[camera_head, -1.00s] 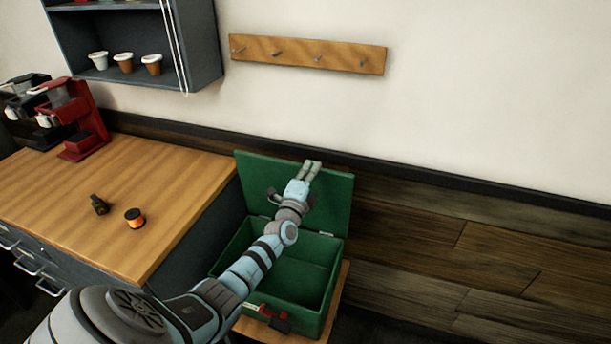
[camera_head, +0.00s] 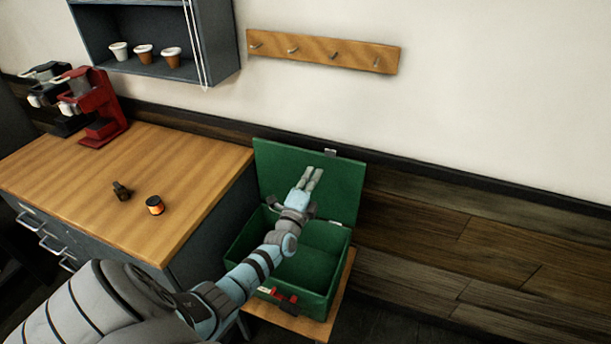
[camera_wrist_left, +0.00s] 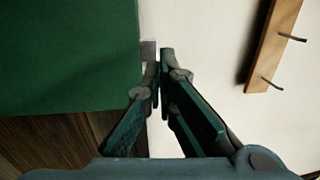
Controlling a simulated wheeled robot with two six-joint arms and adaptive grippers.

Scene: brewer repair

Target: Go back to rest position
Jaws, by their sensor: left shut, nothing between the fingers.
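My left gripper (camera_head: 311,179) is shut and empty. In the head view it shows in front of the raised lid of the green toolbox (camera_head: 254,243). In the left wrist view the fingers of my left gripper (camera_wrist_left: 158,58) come together near the edge of the green lid (camera_wrist_left: 65,60), with the pale wall beyond. I cannot tell whether the fingers touch the lid. My left arm reaches across the open box and hides part of its inside. My right gripper is in neither view.
The toolbox stands on a low wooden stand (camera_head: 296,325). Left of it is a wooden counter (camera_head: 105,180) with a dark small part (camera_head: 121,191), an orange-and-black jar (camera_head: 155,205) and a red brewer (camera_head: 98,108). A hook rail (camera_head: 322,50) and cup shelf (camera_head: 100,72) hang above.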

